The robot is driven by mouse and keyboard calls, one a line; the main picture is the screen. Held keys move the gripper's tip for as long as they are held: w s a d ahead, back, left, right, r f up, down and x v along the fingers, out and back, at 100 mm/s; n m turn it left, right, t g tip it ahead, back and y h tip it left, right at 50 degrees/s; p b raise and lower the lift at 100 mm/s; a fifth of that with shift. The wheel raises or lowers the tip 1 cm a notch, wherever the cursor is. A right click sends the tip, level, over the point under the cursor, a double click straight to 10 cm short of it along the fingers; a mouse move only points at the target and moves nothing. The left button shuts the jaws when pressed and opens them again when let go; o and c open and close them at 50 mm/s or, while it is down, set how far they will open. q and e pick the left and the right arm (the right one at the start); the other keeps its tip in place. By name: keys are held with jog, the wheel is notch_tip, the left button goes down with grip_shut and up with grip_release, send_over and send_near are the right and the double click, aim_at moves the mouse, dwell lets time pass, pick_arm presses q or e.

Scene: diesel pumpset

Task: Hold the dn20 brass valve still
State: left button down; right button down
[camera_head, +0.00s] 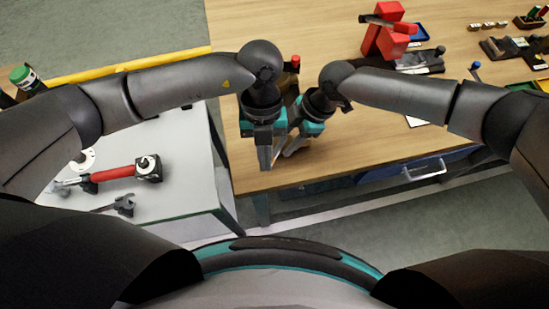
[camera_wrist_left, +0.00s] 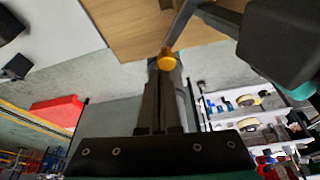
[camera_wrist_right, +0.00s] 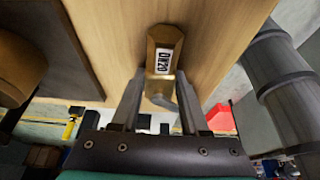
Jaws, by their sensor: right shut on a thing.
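The brass valve (camera_wrist_right: 165,62) with a white DN20 label is between the two fingers of my right gripper (camera_wrist_right: 160,112) in the right wrist view. The gripper is shut on it. A small brass end of it (camera_wrist_left: 167,63) shows at the fingertips of my left gripper (camera_wrist_left: 160,75) in the left wrist view; I cannot tell whether they touch it. My left gripper's fingers are close together, with nothing clearly between them. In the head view my left gripper (camera_head: 266,158) and my right gripper (camera_head: 295,145) are side by side at the bench's front edge. The valve is not distinguishable there.
The wooden bench (camera_head: 320,163) has a red vise (camera_head: 385,38) and several small parts at its back right. A grey side table (camera_head: 190,190) at left carries a red-handled tool (camera_head: 113,172) and a wrench (camera_head: 122,204). A drawer handle (camera_head: 425,172) sticks out below the bench edge.

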pick_arm(q)
jog(key=w+a+m+y, duration=0.1)
jog(key=a+m, duration=0.1)
jog(key=shift+w+m, duration=0.2)
jog(key=shift+m, duration=0.1)
jog(key=shift+w+a, duration=0.5)
jog(key=shift+a, duration=0.05)
jog(key=shift+w+a, duration=0.35)
jog(key=shift+w, duration=0.35)
jog(key=shift+d, duration=0.2)
